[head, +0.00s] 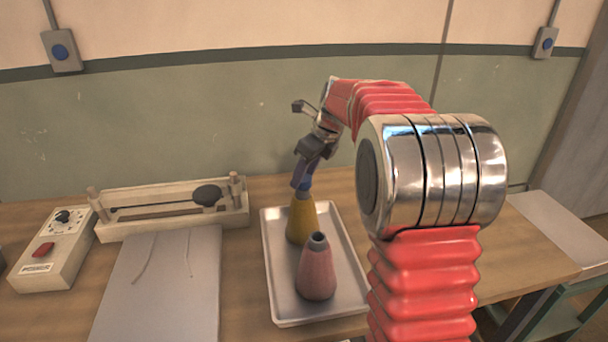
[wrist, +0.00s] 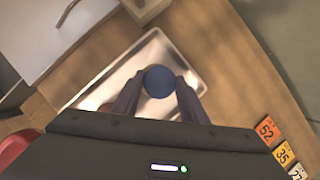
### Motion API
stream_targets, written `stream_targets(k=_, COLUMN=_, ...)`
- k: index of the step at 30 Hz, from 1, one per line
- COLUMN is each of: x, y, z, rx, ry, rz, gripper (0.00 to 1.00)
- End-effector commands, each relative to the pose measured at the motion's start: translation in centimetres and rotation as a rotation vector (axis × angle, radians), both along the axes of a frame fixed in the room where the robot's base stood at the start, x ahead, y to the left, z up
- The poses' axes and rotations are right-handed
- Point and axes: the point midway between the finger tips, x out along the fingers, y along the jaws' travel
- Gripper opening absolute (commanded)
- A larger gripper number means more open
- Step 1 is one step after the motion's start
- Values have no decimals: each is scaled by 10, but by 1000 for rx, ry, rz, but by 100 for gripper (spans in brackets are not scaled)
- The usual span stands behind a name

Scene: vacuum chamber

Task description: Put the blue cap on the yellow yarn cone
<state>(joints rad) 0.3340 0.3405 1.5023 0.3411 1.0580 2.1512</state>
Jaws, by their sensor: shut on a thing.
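The yellow yarn cone (head: 300,219) stands upright in the back part of a metal tray (head: 283,318). My gripper (head: 301,186) is directly above it, pointing down. It is shut on the blue cap (head: 305,187), which sits at the top of the yellow cone. I cannot tell whether the cap is touching the cone or just above it. In the wrist view the round blue cap (wrist: 159,81) is between the two fingers of my gripper (wrist: 158,88) and hides the cone below.
A pink cone (head: 317,270) with a dark top stands in the tray in front of the yellow one. A wooden device (head: 172,207) and a control box (head: 52,250) are to the left. Numbered tags (wrist: 281,150) show in the wrist view. Bare table lies right of the tray.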

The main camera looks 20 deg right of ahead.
Motion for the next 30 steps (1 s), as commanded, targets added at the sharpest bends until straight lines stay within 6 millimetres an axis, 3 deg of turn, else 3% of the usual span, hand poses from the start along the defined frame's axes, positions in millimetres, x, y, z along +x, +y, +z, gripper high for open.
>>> stream_targets(k=14, x=0, y=-2, z=-1, rx=0, ry=0, rz=-1, gripper=18)
stream_targets(k=30, x=0, y=-2, z=-16, rx=1, ry=0, rz=-2, gripper=18)
